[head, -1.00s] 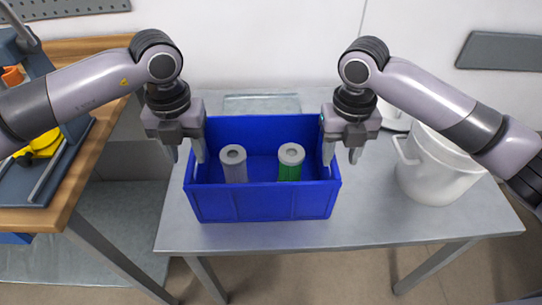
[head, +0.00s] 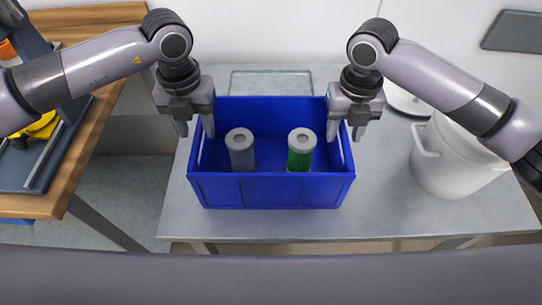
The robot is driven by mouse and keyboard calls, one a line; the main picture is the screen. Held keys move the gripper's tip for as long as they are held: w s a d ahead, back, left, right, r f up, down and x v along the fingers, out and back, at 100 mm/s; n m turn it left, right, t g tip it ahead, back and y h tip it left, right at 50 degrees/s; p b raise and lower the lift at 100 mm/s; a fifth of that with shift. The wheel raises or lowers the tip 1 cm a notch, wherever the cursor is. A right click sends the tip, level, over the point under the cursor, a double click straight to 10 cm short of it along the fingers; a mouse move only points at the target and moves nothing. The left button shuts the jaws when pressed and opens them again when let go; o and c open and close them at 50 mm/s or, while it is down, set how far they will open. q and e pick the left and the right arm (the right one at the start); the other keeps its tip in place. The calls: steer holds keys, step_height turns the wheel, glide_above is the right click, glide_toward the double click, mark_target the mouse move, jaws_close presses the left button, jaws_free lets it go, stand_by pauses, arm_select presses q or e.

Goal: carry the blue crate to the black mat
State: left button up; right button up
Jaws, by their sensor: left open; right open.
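The blue crate (head: 271,191) stands upright on the grey table. It holds a grey cylinder (head: 241,155) and a green cylinder with a grey top (head: 300,155). My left gripper (head: 195,130) is open at the crate's left side wall, one finger over the inside and one outside. My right gripper (head: 346,134) is open at the right side wall in the same way. I cannot tell whether the fingers touch the walls. No black mat shows in this view.
A white bucket (head: 452,160) stands on the table (head: 385,205) right of the crate. A flat grey rectangle (head: 270,82) lies behind the crate. A wooden-topped bench (head: 85,150) with yellow parts (head: 38,128) is at the left, across a gap.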

mark_target(339, 147)
arm_select(q)
steer(key=shift+f, duration=2)
arm_select(e)
steer(key=shift+f, duration=2.05)
arm_select(q)
steer(key=shift+c, duration=0.3)
arm_select(e)
steer(key=shift+c, duration=0.3)
arm_select(q)
jaws_close()
arm_select(e)
jaws_close()
arm_select(q)
steer(key=shift+r, duration=0.1)
arm_select(e)
steer(key=shift+r, duration=0.1)
